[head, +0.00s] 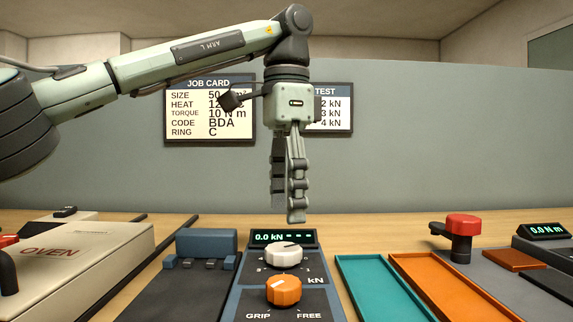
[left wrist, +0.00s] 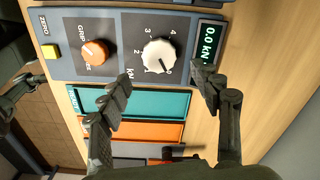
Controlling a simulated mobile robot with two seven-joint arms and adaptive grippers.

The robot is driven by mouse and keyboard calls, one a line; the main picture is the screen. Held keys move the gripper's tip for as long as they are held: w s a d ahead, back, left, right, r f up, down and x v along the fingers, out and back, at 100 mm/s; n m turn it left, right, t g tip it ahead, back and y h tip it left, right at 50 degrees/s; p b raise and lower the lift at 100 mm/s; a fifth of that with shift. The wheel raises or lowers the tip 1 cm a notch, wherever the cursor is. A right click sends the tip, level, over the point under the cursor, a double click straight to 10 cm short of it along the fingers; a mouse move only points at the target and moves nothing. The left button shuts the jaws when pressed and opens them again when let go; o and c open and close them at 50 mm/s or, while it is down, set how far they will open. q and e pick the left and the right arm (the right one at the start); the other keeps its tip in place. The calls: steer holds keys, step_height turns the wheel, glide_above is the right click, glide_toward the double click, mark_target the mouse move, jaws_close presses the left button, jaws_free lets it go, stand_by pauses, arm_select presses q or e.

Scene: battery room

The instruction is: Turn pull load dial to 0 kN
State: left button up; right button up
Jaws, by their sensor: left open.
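The pull tester panel (head: 312,271) stands on the bench with a white dial (head: 284,254) marked in kN. Its display (head: 283,237) reads 0.0 kN. The white dial also shows in the left wrist view (left wrist: 160,56), its dark pointer line toward the low end of the scale near the display. An orange grip/free knob (head: 284,291) sits in front of it. My left gripper (head: 288,215) points down above the panel, over the display and dial, apart from both. In the left wrist view its fingers (left wrist: 165,88) are spread and empty.
Teal (head: 377,290) and orange (head: 440,288) trays lie right of the panel. A red-topped device (head: 462,224) stands farther right. A dark blue fixture (head: 206,243) and the oven (head: 75,265) are at left. A job card (head: 209,132) hangs on the wall behind my arm.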

mark_target(287, 248)
arm_select(q)
step_height(287, 248, up, 6)
stand_by(0.4)
steer(key=shift+s, duration=0.1)
